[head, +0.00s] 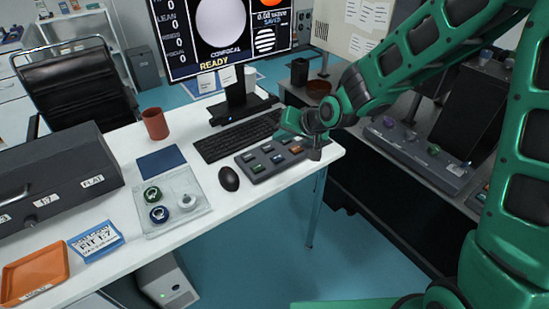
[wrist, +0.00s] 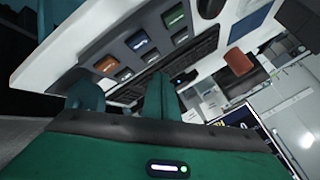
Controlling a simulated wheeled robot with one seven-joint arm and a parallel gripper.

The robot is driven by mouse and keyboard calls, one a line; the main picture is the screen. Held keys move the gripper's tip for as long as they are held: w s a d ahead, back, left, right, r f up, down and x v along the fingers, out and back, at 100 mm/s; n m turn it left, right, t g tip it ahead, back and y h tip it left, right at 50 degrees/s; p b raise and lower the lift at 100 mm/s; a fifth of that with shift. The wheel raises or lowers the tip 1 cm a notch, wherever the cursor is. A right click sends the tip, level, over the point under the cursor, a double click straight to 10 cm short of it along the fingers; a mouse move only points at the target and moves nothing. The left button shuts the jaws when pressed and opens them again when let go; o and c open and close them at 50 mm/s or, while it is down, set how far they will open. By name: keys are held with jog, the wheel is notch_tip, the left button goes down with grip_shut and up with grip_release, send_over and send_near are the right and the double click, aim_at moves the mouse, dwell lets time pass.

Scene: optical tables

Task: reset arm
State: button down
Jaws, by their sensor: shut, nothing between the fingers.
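My green arm reaches in from the right of the head view. My gripper (head: 291,122) is over the right part of the white desk (head: 218,255), near the keyboard (head: 236,136) and the button pad (head: 271,158). The fingers are shut and hold nothing; the fingers also show in the wrist view (wrist: 157,98). The button pad lies beyond them in the wrist view (wrist: 133,48). The arm hides part of the desk's right end.
On the desk are a mouse (head: 229,178), a red-brown cup (head: 155,124), a clear tray (head: 168,217) with several ring-shaped parts, an orange tray (head: 35,273) and a grey case (head: 58,182). A monitor (head: 222,35) stands behind. A dark bench (head: 408,155) is at right; blue floor lies between.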

dwell(0.4)
jog(key=s+d+r+m+g+h, duration=0.1)
jog(key=s+d+h, duration=0.15)
jog(key=d, duration=0.65)
jog(key=s+d+r+h, duration=0.15)
jog(key=s+d, duration=0.25)
jog(key=d, duration=0.4)
jog(key=s+d+r+m+g+h, duration=0.1)
jog(key=s+d+r+h, duration=0.15)
jog(key=d, duration=0.65)
jog(key=s+d+r+m+g, duration=0.1)
jog(key=s+d, duration=0.3)
jog(key=s, duration=0.4)
jog(key=s+d+r+m+g, duration=0.1)
jog(key=s+d, duration=0.3)
jog(key=s, duration=0.5)
jog(key=s+d+r+m+g, duration=0.1)
jog(key=s+d+g, duration=0.2)
jog(key=s, duration=0.6)
jog(key=shift+d+r+y, duration=0.15)
jog(key=shift+d+y, duration=0.2)
jog(key=shift+d, duration=0.1)
